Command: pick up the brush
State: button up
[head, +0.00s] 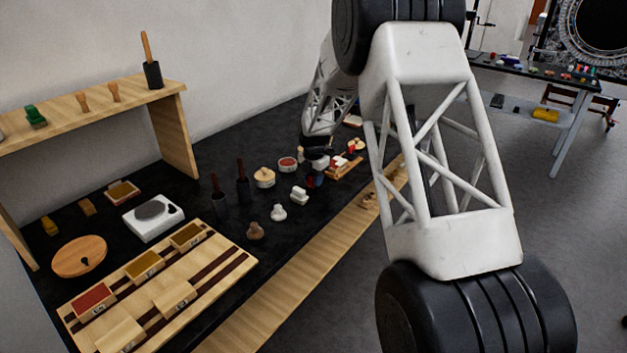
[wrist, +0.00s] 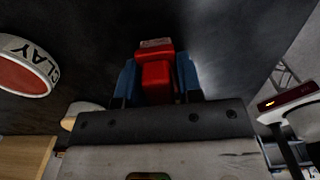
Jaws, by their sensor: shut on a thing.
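My gripper (wrist: 158,80), with blue fingers, is shut on a red blocky thing (wrist: 155,72) that has a small pale label at its far end. I cannot tell from its shape whether this is the brush; its lower part is hidden by the gripper body. In the head view my gripper (head: 315,178) is low over the black table, small and partly hidden by its own wrist. I cannot tell whether the red thing touches the table. No bristles can be made out.
A round container marked CLAY (wrist: 27,66) is close on the left in the wrist view. A wooden tray (head: 346,170) with small red and white items lies right of my gripper. Dark upright holders (head: 243,190), a white scale (head: 153,228) and a wooden board (head: 206,281) stand left.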

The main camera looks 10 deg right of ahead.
jog(key=shift+r, duration=0.7)
notch_tip(320, 180, up, 2)
jog(key=shift+r, duration=0.1)
jog(key=s, duration=1)
jog(key=s+d+r, duration=0.1)
jog(key=s, duration=0.5)
jog(key=o, duration=0.4)
jog(key=shift+c, duration=1.2)
